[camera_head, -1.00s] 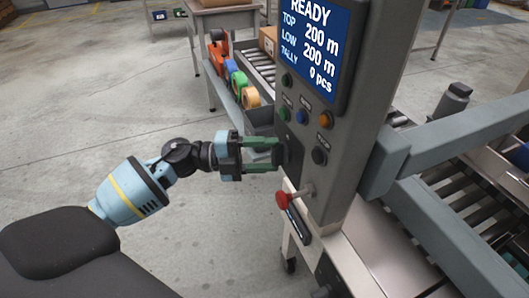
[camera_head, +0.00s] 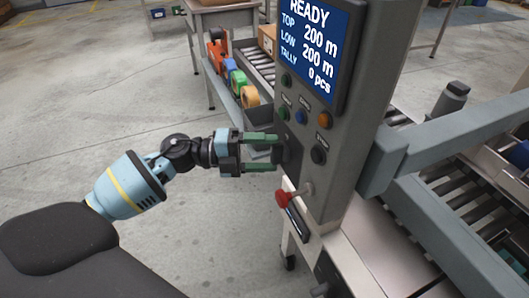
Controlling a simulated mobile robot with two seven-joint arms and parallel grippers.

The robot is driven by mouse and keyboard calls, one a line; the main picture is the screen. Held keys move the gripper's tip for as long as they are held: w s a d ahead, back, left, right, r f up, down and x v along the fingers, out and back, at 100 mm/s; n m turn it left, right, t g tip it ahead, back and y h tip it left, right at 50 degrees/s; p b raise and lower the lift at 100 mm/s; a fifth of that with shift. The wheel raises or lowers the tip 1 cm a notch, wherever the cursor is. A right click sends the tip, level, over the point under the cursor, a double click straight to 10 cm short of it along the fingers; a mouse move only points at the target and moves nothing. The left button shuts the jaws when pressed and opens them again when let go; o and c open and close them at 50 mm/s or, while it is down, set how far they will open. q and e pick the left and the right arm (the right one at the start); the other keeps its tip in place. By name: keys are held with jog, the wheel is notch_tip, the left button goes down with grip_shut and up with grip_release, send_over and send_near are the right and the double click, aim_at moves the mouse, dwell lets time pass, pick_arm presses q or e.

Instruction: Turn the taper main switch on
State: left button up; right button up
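The grey control column (camera_head: 338,187) of the taper stands right of centre, its lit blue screen (camera_head: 311,45) reading READY. A dark block-like switch (camera_head: 279,153) sits on its left part, partly hidden by my fingers. My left gripper (camera_head: 263,153) has its two green fingers apart, one above the other, tips pointing at this switch and close to it. I cannot tell whether they touch it. A lever with a red knob (camera_head: 283,199) juts out below; its label is unreadable. My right gripper is not in view.
A grey machine arm (camera_head: 455,138) and roller conveyor (camera_head: 450,185) are at right. The floor at left is clear.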

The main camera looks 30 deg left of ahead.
pick_arm(q)
jog(key=shift+o, duration=0.3)
jog(key=b+v, duration=0.1)
jog(key=v, duration=0.6)
jog(key=shift+s+a, duration=0.2)
jog(key=shift+a, duration=0.15)
jog(key=shift+d, duration=0.1)
